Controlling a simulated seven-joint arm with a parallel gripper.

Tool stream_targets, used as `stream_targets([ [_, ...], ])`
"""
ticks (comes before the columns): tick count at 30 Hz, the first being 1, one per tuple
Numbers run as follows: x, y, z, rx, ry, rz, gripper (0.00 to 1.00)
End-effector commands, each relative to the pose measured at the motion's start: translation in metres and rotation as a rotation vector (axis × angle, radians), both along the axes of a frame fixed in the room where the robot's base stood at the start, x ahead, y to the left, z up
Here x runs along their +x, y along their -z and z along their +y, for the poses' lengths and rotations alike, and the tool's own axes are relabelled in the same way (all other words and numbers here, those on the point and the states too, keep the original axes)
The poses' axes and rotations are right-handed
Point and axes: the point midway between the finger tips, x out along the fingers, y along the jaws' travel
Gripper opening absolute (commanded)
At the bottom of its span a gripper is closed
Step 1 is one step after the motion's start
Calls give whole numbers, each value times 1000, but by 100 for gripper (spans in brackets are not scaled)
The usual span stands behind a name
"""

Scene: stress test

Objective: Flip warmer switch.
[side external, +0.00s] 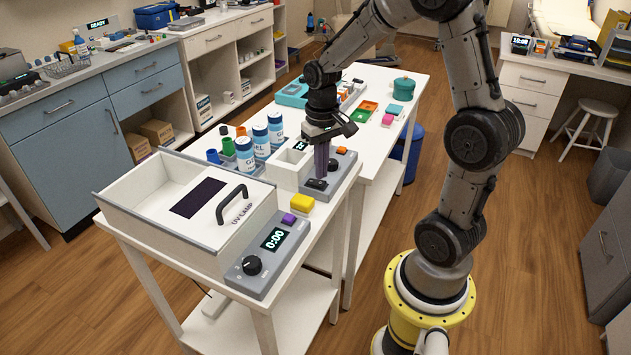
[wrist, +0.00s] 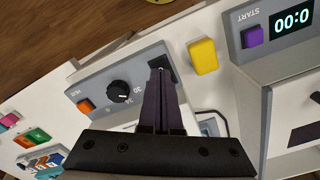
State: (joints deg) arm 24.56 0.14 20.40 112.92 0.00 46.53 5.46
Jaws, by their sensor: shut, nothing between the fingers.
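The warmer is a white box (side external: 292,165) with a grey control panel (side external: 345,172), on the white table. The grey panel also shows in the wrist view (wrist: 100,77), with an orange button (wrist: 87,106) and a black dial (wrist: 119,91). A small black switch (wrist: 160,62) is at the panel's end, partly hidden by my fingertips; in the side view the black switch (side external: 316,184) is beside them. My gripper (side external: 321,175) is shut and empty, pointing down at the panel. Its fingertips (wrist: 159,71) are at the switch; I cannot tell whether they touch it.
A yellow block (side external: 302,204) lies close to the panel. The UV lamp box (side external: 150,215) with a black handle and its timer panel (side external: 260,270) fill the table's near end. Blue-capped bottles (side external: 261,142) stand behind the warmer.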

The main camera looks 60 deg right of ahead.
Motion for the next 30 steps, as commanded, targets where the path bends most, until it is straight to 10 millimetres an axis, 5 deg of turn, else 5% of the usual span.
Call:
stream_targets([
  [30,0,8,0,1,0,1,0],
])
